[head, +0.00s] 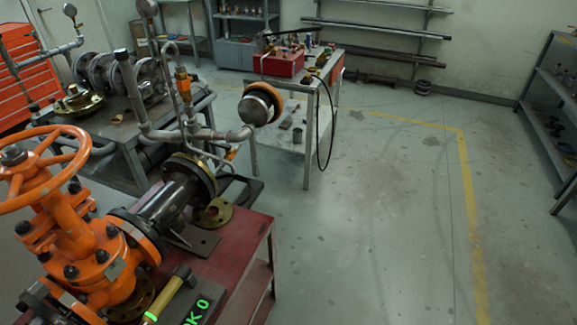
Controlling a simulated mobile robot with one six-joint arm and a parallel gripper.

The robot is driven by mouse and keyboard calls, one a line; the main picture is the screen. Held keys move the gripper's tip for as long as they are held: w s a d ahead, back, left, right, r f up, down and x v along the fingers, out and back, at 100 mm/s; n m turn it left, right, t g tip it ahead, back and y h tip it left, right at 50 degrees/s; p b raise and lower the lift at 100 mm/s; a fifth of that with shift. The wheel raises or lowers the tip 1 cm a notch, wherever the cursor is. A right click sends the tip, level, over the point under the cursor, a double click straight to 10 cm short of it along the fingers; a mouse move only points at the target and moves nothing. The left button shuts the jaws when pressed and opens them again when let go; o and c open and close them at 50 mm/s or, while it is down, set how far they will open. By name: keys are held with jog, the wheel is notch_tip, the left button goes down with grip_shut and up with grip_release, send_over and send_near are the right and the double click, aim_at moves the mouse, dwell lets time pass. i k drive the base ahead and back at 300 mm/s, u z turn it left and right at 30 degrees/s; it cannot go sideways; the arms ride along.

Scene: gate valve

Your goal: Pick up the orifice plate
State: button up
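A flat brass-coloured disc with a hole (213,213) is on the red-topped bench, close below and right of the pipe flange (195,172). It may be the orifice plate, but the picture is too small to be sure. I cannot tell whether it touches the flange. My gripper is not in this view, so its state does not show.
An orange gate valve (90,245) with a handwheel (38,168) fills the lower left. A yellow-handled tool (172,292) lies near the front of the red bench (242,240). Upright pipework (185,92) rises behind the flange. The floor (370,220) to the right is clear.

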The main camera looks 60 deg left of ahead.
aim_at(38, 290)
jog(key=i, duration=0.7)
jog(key=u, duration=4.45)
jog(key=i, duration=1.15)
jog(key=z, duration=0.05)
